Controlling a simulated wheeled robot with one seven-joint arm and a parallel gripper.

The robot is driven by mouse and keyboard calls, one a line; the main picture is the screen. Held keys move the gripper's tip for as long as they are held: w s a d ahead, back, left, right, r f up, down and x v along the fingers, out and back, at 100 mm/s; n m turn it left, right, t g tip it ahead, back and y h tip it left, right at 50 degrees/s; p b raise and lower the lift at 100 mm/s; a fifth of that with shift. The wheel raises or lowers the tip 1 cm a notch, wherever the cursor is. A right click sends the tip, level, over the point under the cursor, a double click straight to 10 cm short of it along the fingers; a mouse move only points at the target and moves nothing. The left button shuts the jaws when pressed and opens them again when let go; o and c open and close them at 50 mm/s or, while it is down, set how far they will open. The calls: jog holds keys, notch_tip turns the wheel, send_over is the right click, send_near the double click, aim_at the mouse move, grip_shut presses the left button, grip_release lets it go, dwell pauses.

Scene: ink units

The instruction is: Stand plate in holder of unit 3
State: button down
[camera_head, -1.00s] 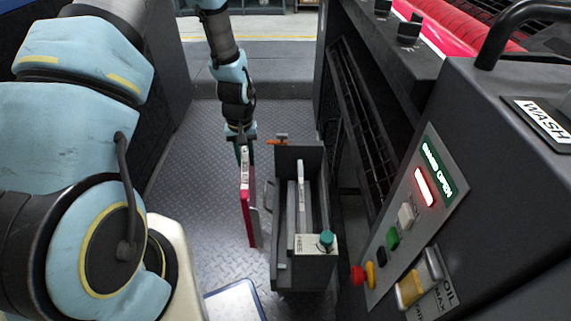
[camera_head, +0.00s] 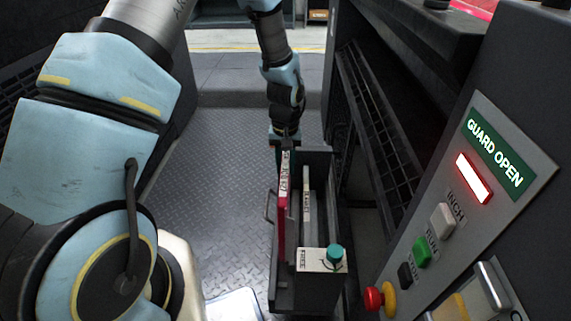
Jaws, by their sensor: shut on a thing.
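The plate (camera_head: 282,220) is a thin red panel with a white lettered strip along its top edge. My gripper (camera_head: 285,146) is shut on its upper far end and holds it upright, edge-on to the view. The holder (camera_head: 316,287) is a dark grey open-topped box with a "FREE" label and a teal knob (camera_head: 334,252) at its near end. The plate overlaps the left side of the holder, left of a pale labelled divider or panel (camera_head: 306,195). The plate's bottom edge is hidden, so I cannot tell whether it is seated.
The press control panel (camera_head: 470,190) reads "GUARD OPEN", with a lit red lamp and buttons, close on the right. A dark slatted frame (camera_head: 385,150) stands right of the holder. A pale tray (camera_head: 233,305) is at the bottom. Patterned floor left of the holder is clear.

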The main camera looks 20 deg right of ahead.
notch_tip(320, 180, down, 10)
jog(key=b, duration=0.5)
jog(key=shift+b, duration=0.3)
jog(key=shift+f, duration=0.45)
dwell(0.6)
jog(key=c, duration=0.6)
grip_release()
jog(key=shift+o, duration=0.2)
jog(key=shift+r, duration=0.1)
notch_tip(320, 180, up, 11)
jog(key=shift+f+p, duration=0.2)
jog(key=shift+p, duration=0.7)
